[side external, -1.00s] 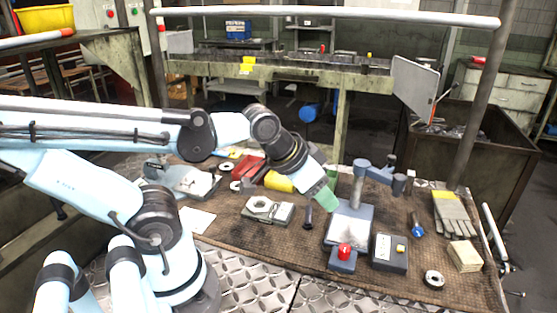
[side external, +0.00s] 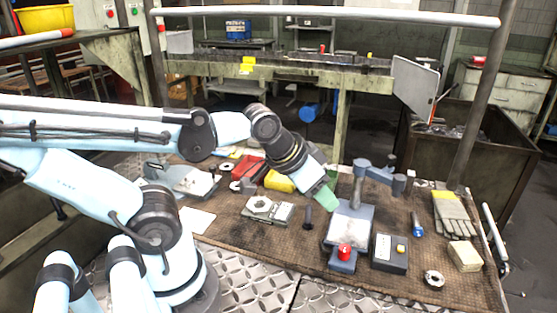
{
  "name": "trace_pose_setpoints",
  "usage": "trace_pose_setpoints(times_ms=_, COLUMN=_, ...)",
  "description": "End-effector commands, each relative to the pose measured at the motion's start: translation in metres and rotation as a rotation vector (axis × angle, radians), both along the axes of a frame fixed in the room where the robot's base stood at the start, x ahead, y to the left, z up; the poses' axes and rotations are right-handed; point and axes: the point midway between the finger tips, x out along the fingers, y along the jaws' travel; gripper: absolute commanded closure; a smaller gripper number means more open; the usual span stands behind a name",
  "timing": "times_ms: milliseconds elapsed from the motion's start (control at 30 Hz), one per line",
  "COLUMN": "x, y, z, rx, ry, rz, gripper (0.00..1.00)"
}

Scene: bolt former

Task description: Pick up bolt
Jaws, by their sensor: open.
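A dark bolt (side external: 307,217) stands on the brown mat, just right of a grey metal fixture with a ring on it (side external: 266,209). My gripper (side external: 326,199) has green fingers and comes down from the upper left. Its tips show just right of and above the bolt in the picture. I see no contact with the bolt, and the gap in depth is hard to judge. The gripper is open and nothing shows between its fingers.
A grey press (side external: 350,222) with a post stands close to the right of the fingers. A red-button box (side external: 343,260) and a dark control box (side external: 390,253) stand in front. Gloves (side external: 453,214), a wooden block (side external: 464,256) and a metal ring (side external: 434,279) lie right.

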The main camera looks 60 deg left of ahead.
Motion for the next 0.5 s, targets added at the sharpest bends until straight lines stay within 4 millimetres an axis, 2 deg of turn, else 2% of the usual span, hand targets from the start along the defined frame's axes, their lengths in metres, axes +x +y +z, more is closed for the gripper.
trace_pose_setpoints(times_ms=167, x=0.006, y=0.011, z=0.003, rx=-0.028, ry=0.086, rz=0.079, gripper=0.54)
trace_pose_setpoints(times_ms=500, x=0.023, y=0.056, z=0.002, rx=-0.138, ry=0.428, rz=0.409, gripper=0.54)
